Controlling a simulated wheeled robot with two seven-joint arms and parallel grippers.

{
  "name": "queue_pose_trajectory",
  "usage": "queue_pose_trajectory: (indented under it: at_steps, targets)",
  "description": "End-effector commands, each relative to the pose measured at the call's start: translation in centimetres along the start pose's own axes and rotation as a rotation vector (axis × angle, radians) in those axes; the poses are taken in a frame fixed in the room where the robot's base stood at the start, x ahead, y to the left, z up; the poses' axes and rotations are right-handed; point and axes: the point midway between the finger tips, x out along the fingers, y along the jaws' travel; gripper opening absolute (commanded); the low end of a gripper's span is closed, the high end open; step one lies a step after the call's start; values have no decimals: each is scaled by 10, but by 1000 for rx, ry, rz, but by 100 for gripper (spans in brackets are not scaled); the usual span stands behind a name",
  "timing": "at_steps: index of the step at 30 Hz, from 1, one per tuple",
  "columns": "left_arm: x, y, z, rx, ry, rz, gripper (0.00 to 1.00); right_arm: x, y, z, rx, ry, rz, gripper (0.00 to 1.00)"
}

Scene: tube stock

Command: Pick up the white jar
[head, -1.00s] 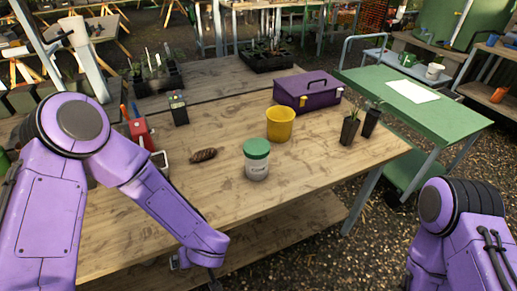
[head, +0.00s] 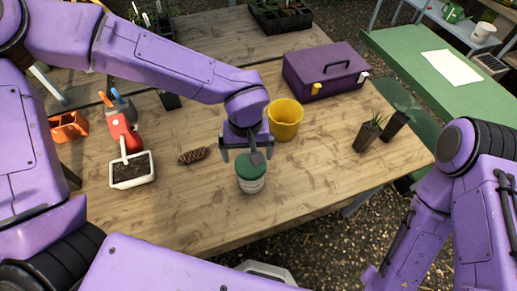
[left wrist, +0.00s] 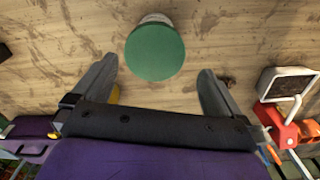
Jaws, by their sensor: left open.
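The white jar (head: 252,186) with a green lid stands upright on the wooden table, near its front edge. Its round green lid (left wrist: 154,52) faces the camera in the left wrist view, with a bit of the white body above it. My left gripper (head: 246,156) is open and points down, just above and behind the jar in the head view. In the left wrist view the lid is beyond the two finger ends, roughly centred between them, and nothing is held. My right arm (head: 425,225) shows at the right; its gripper is out of view.
A yellow pot (head: 285,120) stands close behind the gripper. A pine cone (head: 193,156) and a white soil tray (head: 131,172) lie to the left. A purple toolbox (head: 325,72) and two dark plant pots (head: 368,136) are to the right. The table front is clear.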

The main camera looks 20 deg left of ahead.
Motion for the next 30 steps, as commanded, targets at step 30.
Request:
queue_pose_trajectory:
  at_steps: [30]
  targets:
    - [101,7,-2,9,-3,9,87,-8,1,-3,0,-1,0,47]
